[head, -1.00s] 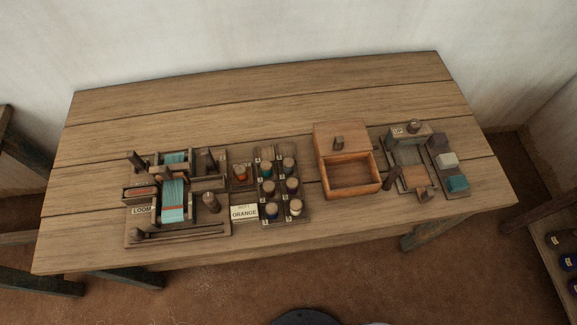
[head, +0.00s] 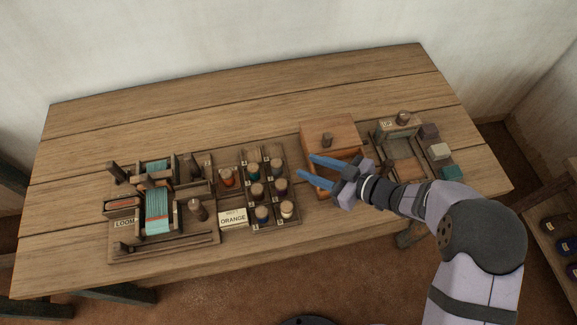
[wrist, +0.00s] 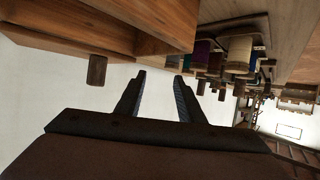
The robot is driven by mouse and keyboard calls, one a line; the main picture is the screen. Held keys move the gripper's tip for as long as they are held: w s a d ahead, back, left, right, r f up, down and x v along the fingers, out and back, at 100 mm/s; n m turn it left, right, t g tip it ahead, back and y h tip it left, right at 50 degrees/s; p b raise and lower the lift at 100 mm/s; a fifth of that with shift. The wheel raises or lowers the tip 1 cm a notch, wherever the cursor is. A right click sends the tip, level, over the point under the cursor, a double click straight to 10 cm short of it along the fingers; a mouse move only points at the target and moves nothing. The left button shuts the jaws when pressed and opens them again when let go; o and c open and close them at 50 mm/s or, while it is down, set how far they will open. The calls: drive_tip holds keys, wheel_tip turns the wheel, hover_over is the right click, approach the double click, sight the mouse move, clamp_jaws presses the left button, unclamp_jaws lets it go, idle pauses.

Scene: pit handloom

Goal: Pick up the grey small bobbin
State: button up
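Several small bobbins stand in a wooden rack (head: 270,227) left of the box in the head view. Their threads look teal, purple, blue and cream (head: 287,209); I cannot make out a grey one for certain.
Blocks (head: 440,151) stand at the right. The table's back is clear.

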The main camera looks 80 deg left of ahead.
sight(277, 163)
drive_tip(key=shift+n+g, duration=0.3)
drive_tip(key=shift+g, duration=0.2)
drive_tip(key=shift+s+d+p+x, duration=0.25)
drive_tip(key=shift+p+x, duration=0.15)
drive_tip(key=shift+x, duration=1)
drive_tip(key=shift+s+d+p+x, duration=0.25)
drive_tip(key=shift+p+x, duration=0.15)
drive_tip(key=shift+x, duration=1.05)
drive_tip(key=shift+s+d+p+x, duration=0.25)
drive_tip(key=shift+p+x, duration=0.15)
drive_tip(key=shift+x, duration=1)
drive_tip(key=c, duration=0.8)
